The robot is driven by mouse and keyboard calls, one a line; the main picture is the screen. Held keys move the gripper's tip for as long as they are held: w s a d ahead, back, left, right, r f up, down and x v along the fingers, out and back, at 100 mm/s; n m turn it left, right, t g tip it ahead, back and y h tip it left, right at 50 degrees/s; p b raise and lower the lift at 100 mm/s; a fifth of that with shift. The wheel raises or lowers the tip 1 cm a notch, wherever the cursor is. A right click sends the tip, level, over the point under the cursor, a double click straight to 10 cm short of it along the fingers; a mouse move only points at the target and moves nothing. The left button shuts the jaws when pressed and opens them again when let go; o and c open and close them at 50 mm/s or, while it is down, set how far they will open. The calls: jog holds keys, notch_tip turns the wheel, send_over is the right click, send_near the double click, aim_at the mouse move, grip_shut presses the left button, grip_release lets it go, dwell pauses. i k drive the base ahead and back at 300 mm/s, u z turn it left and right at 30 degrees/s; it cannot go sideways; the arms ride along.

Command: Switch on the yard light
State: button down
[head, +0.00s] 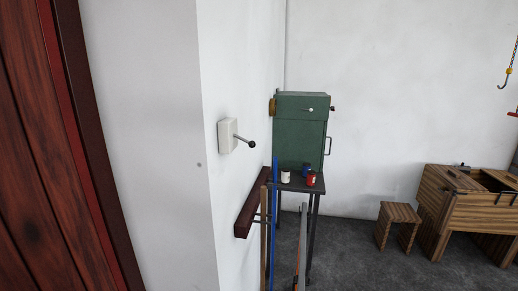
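A white switch box (227,136) with a dark lever ending in a round black knob (252,144) is mounted on the white wall, left of the middle of the head view. The lever points out to the right and slightly down. No label shows on the box, so I cannot tell whether it is the yard light switch or which position is on. No lamp is visible. My gripper is not in view.
Below the switch a dark red wall rack (250,203) holds several upright poles. Behind it a green cabinet (300,132) stands on a dark table (293,184) with small cans. A wooden stool (399,213) and bench (459,216) stand right. A wooden door (45,150) is left.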

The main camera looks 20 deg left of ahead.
aim_at(251, 145)
jog(key=u, duration=0.05)
jog(key=i, duration=1.15)
jog(key=u, duration=3.85)
